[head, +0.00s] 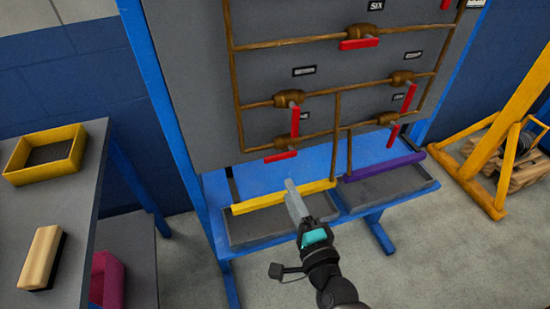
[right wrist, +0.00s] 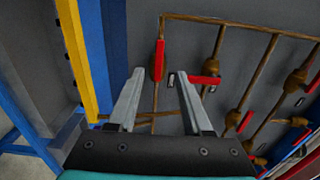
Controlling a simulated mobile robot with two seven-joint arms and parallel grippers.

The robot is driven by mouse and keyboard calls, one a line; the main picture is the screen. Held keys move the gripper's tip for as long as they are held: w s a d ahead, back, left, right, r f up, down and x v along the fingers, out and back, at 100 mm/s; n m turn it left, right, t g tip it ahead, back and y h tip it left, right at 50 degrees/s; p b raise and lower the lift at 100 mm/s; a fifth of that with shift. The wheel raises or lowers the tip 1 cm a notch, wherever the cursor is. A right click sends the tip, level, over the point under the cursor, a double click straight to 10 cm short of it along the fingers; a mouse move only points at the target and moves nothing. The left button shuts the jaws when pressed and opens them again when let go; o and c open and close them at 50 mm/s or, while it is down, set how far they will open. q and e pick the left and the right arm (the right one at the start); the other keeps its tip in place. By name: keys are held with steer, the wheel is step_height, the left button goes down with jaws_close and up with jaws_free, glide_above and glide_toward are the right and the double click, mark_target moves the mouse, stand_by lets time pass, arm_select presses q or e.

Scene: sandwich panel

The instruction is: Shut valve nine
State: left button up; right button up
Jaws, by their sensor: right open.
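The panel (head: 270,68) carries brown pipes and several valves with red handles. The small labels by the lower valves are too blurred to read, so I cannot confirm the number nine. The lower-left valve, apparently nine by its place, has its red handle (head: 281,155) lying along its pipe. It also shows in the right wrist view, upright in that picture (right wrist: 160,60). My right gripper (head: 291,185) is in front of and below this handle, apart from it. In the right wrist view its fingers (right wrist: 161,75) are open and empty, framing the handle's lower end. My left gripper is out of view.
The red handle (head: 295,122) of the valve above hangs down close to the lower-left handle. Below are trays with a yellow bar (head: 258,201) and a purple bar (head: 382,166). A grey table (head: 75,235) with a yellow bin (head: 47,154) stands left.

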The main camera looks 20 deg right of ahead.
mark_target(274, 161)
steer(key=w+b, duration=0.1)
steer(key=w, duration=1.1)
steer(key=shift+w+a, duration=0.1)
steer(key=shift+a, duration=0.1)
jaws_close()
steer(key=shift+f, duration=0.1)
stand_by(0.9)
